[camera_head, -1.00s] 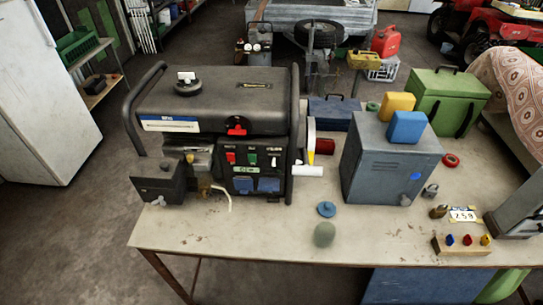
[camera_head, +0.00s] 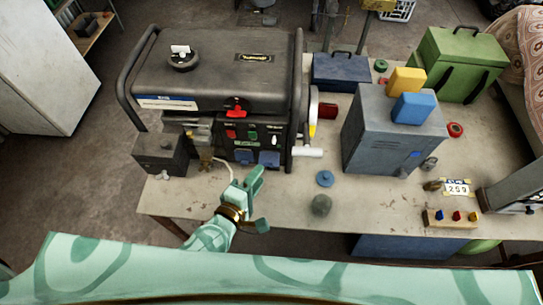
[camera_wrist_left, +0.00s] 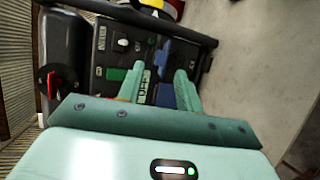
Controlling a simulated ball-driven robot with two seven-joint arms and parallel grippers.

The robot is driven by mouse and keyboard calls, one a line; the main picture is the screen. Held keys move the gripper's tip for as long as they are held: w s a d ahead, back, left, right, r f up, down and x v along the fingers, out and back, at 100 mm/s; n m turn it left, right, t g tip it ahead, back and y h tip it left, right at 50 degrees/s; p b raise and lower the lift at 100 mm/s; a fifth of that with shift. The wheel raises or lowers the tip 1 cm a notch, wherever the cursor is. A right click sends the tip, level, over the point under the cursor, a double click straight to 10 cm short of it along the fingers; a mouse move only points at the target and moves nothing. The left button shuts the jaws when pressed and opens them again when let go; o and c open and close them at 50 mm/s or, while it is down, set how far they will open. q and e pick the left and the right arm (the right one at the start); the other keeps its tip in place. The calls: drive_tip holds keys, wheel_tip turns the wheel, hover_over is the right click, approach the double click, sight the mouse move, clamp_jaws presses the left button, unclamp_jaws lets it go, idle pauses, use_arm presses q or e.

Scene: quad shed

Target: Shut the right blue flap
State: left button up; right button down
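The generator (camera_head: 215,85) stands on the left of the workbench, its dark front panel towards me. Two blue flaps sit side by side low on that panel. The right blue flap (camera_head: 269,159) is beside the left blue flap (camera_head: 244,157); how far each stands open is hard to tell. My left gripper (camera_head: 248,183) is just in front of and below the flaps, open and empty. In the left wrist view the panel is turned sideways, with the right flap (camera_wrist_left: 165,55) above the left flap (camera_wrist_left: 167,95), beyond my parted fingers (camera_wrist_left: 159,80). My right gripper is out of view.
A grey metal box (camera_head: 392,135) with yellow and blue items on top stands right of the generator. A blue knob (camera_head: 325,179) and a round grey-green object (camera_head: 321,205) lie on the bench (camera_head: 370,205). A white handle (camera_head: 307,152) sticks out near the panel's right side.

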sight(268, 165)
use_arm(q)
drive_tip(key=b+x, duration=0.1)
drive_tip(key=x, duration=0.7)
drive_tip(key=shift+w+d+f, duration=0.1)
drive_tip(key=shift+w+d, duration=0.05)
drive_tip(key=shift+w, duration=0.05)
clamp_jaws()
